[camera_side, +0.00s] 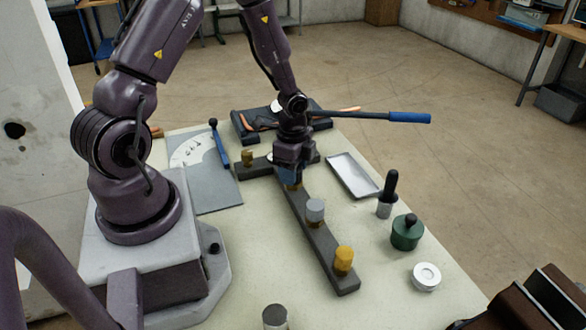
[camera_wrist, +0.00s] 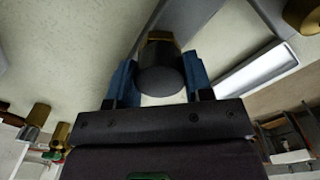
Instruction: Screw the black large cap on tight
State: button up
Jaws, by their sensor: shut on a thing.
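My gripper (camera_side: 291,172) points down over the far part of a dark grey bar (camera_side: 318,248) in the side view. In the wrist view its two blue fingers (camera_wrist: 160,84) are shut on the sides of a round black cap (camera_wrist: 161,80). The cap is over a brass fitting (camera_wrist: 159,36), whose edge shows just beyond it. In the side view brass (camera_side: 294,187) shows just under the fingers, and the cap is hidden by the gripper. I cannot tell how far the cap is seated on the thread.
On the same bar stand a silver-grey piece (camera_side: 315,209) and a yellow-brass piece (camera_side: 343,260). To the right are a shallow tray (camera_side: 354,176), a black-handled tool (camera_side: 389,188), a green knobbed container (camera_side: 406,235) and a white disc (camera_side: 425,276). A blue-handled lever (camera_side: 408,117) extends behind.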

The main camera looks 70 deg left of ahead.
jog(key=m, duration=0.7)
jog(key=o, duration=0.8)
jog(key=shift+o, duration=0.2)
jog(key=shift+r, duration=3.5)
